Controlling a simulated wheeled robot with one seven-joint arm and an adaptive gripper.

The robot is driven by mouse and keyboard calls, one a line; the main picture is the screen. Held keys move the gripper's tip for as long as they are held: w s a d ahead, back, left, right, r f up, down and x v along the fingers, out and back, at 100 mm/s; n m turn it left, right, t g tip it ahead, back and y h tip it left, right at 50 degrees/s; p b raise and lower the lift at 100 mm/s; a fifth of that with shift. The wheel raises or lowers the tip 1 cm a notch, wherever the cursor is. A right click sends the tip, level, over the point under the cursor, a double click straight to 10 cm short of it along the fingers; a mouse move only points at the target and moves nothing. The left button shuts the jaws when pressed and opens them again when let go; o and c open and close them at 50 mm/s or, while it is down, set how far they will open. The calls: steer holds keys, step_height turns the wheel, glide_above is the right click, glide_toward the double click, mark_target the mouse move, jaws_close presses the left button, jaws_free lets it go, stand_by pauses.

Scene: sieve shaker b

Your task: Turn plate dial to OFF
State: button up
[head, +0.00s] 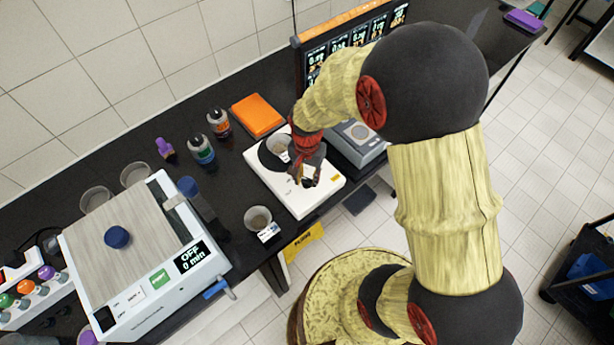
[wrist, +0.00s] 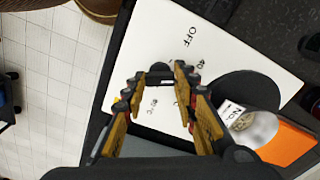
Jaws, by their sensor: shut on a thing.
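The plate is a white hot plate (head: 318,203) with a round dark heating disc, standing on the black bench. It also fills the middle of the wrist view (wrist: 150,38), where OFF and temperature marks are printed on its face. My gripper (head: 306,182) is over the front part of the plate. In the wrist view its fingertips (wrist: 156,82) are closed in on the small dark dial (wrist: 158,76) from both sides. Fingers cover much of the dial, so I cannot tell exactly which mark it points at. The OFF mark lies apart from the fingers.
A labelled beaker (wrist: 256,126) stands on the disc, close beside my gripper. An orange block (head: 257,116), bottles (head: 202,150) and another beaker (head: 258,219) are nearby. A balance (head: 358,138) stands right of the plate; a sieve shaker (head: 130,225) stands left.

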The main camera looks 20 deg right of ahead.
mark_target(307, 180)
steer(key=n, duration=0.5)
steer(key=shift+p, duration=0.35)
steer(key=shift+n, duration=2.2)
steer(key=o, duration=1.2)
steer(key=shift+c, duration=0.2)
step_height(307, 180, up, 12)
